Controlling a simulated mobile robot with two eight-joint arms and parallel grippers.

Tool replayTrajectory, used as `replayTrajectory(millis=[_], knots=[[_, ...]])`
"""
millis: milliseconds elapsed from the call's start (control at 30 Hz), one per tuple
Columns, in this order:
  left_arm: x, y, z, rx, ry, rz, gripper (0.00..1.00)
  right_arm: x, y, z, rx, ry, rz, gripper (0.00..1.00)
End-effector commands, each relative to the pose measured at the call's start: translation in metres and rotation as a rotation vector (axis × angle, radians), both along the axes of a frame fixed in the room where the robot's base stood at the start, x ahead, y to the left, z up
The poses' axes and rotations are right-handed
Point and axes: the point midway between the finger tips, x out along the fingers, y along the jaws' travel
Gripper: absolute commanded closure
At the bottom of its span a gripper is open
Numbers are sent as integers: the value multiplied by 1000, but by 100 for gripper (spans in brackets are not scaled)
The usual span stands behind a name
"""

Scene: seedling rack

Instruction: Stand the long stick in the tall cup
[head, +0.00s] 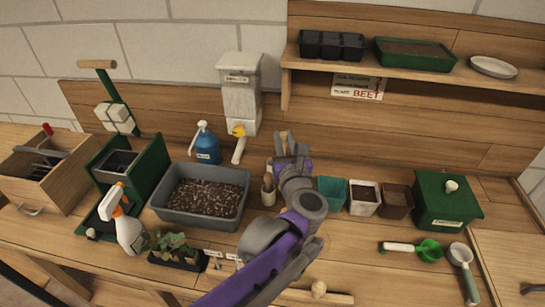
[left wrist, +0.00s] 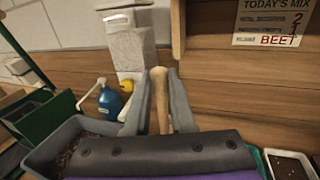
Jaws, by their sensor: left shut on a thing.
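My left gripper (head: 290,150) is over the back middle of the bench and shut on a pale wooden stick. The stick (head: 284,140) pokes up between the fingers in the head view. In the left wrist view the stick (left wrist: 159,98) stands nearly upright between the two grey fingers, its rounded top free. Its lower end is hidden behind my gripper. A small pale cup (head: 268,194) stands just left of and below my gripper, partly covered by my arm. I cannot tell whether the stick's lower end is in it. My right gripper is not in view.
A grey soil tub (head: 243,190) and blue bottle (head: 207,146) are left of my gripper. A dispenser (head: 240,100) hangs on the back wall. Teal (head: 332,193), white and brown pots and a green box (head: 446,202) stand to the right. A shelf (head: 420,73) overhangs behind.

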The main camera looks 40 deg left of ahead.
Motion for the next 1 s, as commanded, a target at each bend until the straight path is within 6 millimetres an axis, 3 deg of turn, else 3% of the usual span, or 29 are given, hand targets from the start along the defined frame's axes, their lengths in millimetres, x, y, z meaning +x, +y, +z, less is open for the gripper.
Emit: replayTrajectory(millis=[300,667,800,1000], knots=[[59,65,1,1,-1,6,100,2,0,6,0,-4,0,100],[114,123,1,1,-1,2,100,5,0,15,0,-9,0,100],[111,118,-34,1,1,-1,100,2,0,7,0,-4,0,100],[111,118,-70,1,1,0,100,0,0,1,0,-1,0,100]])
